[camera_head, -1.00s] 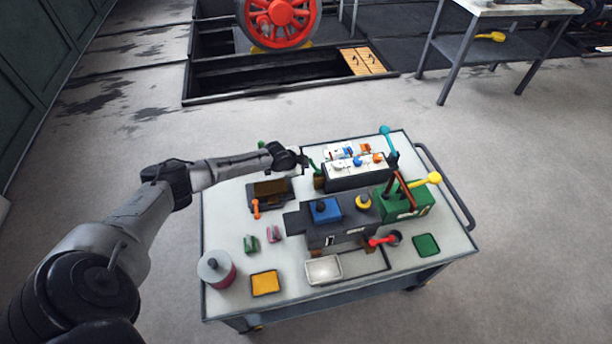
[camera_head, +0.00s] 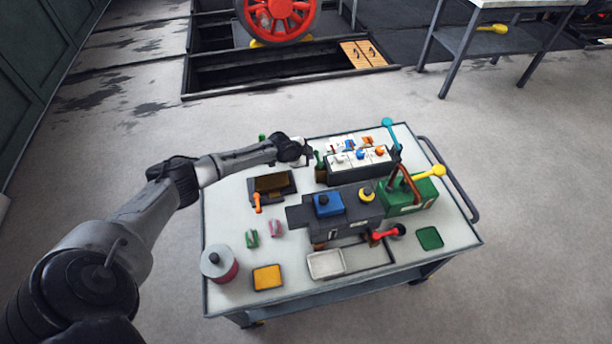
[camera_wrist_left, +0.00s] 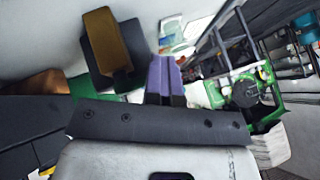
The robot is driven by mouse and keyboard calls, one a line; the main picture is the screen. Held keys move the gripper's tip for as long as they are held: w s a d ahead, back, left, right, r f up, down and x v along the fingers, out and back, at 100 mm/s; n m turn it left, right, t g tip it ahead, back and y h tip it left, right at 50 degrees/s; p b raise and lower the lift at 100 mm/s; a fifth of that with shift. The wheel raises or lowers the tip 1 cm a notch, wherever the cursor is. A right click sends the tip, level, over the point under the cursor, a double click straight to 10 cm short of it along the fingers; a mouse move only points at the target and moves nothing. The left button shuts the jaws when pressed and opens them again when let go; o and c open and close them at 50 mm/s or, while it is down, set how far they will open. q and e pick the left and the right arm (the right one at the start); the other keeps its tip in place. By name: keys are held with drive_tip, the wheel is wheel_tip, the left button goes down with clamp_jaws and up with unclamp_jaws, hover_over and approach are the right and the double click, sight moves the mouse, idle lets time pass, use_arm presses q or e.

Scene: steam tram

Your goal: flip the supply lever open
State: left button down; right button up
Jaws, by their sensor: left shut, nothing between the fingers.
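Several levers show on the cart in the head view: teal (camera_head: 387,125), yellow (camera_head: 436,171), red (camera_head: 384,235), orange (camera_head: 257,202) and a small green one (camera_head: 319,158). No readable label tells me which is the supply lever. My left gripper (camera_head: 306,152) is at the cart's far side, close to the green lever and left of the white-topped box (camera_head: 358,163). I cannot tell whether it touches the lever. In the left wrist view the closed fingers (camera_wrist_left: 164,78) show as purple-grey with nothing visible between them. My right gripper is out of view.
The cart top (camera_head: 225,190) also carries a dark machine with a blue block (camera_head: 327,203), a green box (camera_head: 405,200), a brown-and-black tray (camera_head: 272,185), a red canister (camera_head: 220,266) and a white tray (camera_head: 325,264). A handrail (camera_head: 452,180) runs along the right.

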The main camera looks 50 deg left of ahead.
use_arm(q)
drive_tip(key=shift+s+a+f, duration=0.2)
drive_tip(key=shift+s+f, duration=0.1)
drive_tip(key=shift+f, duration=0.4)
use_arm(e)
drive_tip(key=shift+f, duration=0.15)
use_arm(q)
drive_tip(key=shift+r, duration=0.1)
drive_tip(key=s+a+r+p, duration=0.2)
drive_tip(key=a+r+p, duration=0.3)
drive_tip(key=r, duration=0.3)
drive_tip(key=shift+a+r, duration=0.3)
drive_tip(key=shift+r, duration=0.1)
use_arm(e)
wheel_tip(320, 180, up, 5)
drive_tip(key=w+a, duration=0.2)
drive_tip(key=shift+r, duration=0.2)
use_arm(q)
drive_tip(key=shift+d, duration=0.1)
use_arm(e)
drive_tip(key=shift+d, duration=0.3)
